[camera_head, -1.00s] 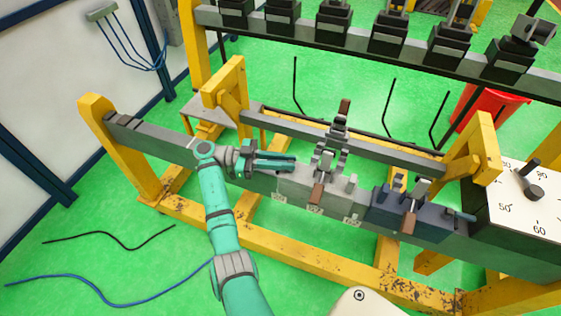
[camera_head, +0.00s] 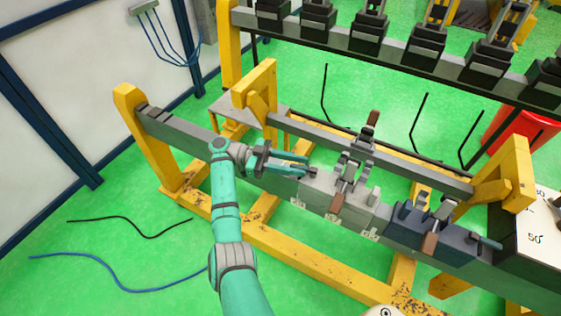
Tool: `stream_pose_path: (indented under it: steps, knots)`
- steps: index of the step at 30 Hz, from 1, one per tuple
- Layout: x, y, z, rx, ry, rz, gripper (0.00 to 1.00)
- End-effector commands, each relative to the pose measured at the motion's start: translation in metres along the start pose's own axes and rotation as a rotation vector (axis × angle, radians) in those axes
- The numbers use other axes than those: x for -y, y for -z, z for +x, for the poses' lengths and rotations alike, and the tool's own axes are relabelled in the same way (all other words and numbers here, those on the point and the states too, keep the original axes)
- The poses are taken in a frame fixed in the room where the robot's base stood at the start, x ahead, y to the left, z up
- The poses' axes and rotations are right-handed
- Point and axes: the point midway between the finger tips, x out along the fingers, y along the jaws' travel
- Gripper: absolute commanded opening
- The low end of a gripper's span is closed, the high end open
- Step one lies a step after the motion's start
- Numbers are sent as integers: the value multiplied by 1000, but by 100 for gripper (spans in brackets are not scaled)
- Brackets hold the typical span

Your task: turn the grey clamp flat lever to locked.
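The grey clamp (camera_head: 318,187) sits on the long dark beam. It has one brown-tipped lever (camera_head: 373,119) standing up at its back and a flat brown-tipped lever (camera_head: 336,204) pointing toward the front. My gripper (camera_head: 311,165) is just left of the grey clamp, above its left end, with its fingers pointing right toward the levers. The fingers look slightly apart, with nothing seen between them. The tips are apart from both brown handles. Whether they touch the clamp body cannot be told from this angle.
A dark blue clamp (camera_head: 408,225) with its own brown handle (camera_head: 429,244) is right of the grey one. A yellow frame (camera_head: 322,273) carries the beam. A grey rail (camera_head: 330,139) runs behind the clamps. A white dial box (camera_head: 540,240) stands at far right.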

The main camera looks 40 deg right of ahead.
Motion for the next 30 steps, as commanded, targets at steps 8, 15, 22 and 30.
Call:
stream_pose_path:
  steps: [8,15,22,30]
  knots:
    - [0,0,-40,3,5,-4,33]
    - [0,0,-55,1,-2,-2,33]
    - [0,0,-64,1,2,-1,33]
    - [0,0,-65,1,2,-1,33]
